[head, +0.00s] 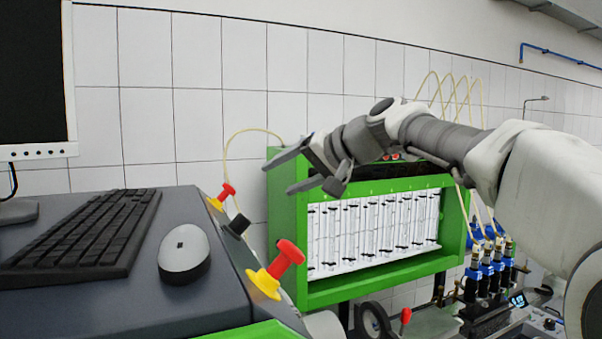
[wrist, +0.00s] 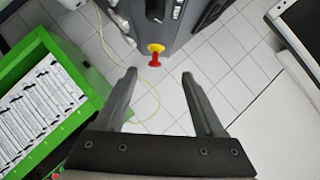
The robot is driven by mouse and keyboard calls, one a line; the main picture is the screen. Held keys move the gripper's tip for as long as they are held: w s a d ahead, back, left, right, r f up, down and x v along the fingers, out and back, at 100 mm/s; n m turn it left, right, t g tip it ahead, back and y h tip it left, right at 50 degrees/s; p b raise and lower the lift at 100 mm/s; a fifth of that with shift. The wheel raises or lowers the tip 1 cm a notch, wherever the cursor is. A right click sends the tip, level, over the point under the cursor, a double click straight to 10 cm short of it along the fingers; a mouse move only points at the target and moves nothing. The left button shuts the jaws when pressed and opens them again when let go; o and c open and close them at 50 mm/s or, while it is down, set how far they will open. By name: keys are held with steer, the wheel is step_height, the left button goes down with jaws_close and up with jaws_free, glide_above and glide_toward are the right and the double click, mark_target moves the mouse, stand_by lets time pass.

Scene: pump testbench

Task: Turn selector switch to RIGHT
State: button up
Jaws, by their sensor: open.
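A small black knob (head: 238,224), which may be the selector switch, sits on the right side of the dark grey console (head: 215,290). It stands between a smaller red-and-yellow knob (head: 222,195) and a larger red-and-yellow knob (head: 277,270). I cannot read its position. My gripper (head: 278,178) is open and empty, above and to the right of the black knob, apart from it. In the wrist view, a red-and-yellow knob (wrist: 155,56) shows beyond and between my open fingers (wrist: 158,76); I cannot tell which of the two it is.
A green frame with flow-tube panels (head: 320,294) stands behind and below my arm. A keyboard (head: 85,235) and a white mouse (head: 184,254) lie on the console, with a monitor (head: 35,75) at left. A thin yellowish hose (head: 228,150) loops near the frame.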

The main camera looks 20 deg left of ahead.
steer(key=shift+w+d+r, duration=0.1)
steer(key=shift+d+r, duration=0.35)
steer(key=shift+d, duration=0.3)
steer(key=shift+w+d+r, duration=0.1)
steer(key=shift+d+r, duration=0.3)
steer(key=shift+d, duration=0.35)
steer(key=s+d+f+m+h+b, duration=0.2)
steer(key=s+d+f+h, duration=1)
steer(key=s+d+f, duration=1.6)
steer(key=d+f+m, duration=0.1)
steer(key=d+f, duration=0.2)
steer(key=shift+s+d, duration=0.2)
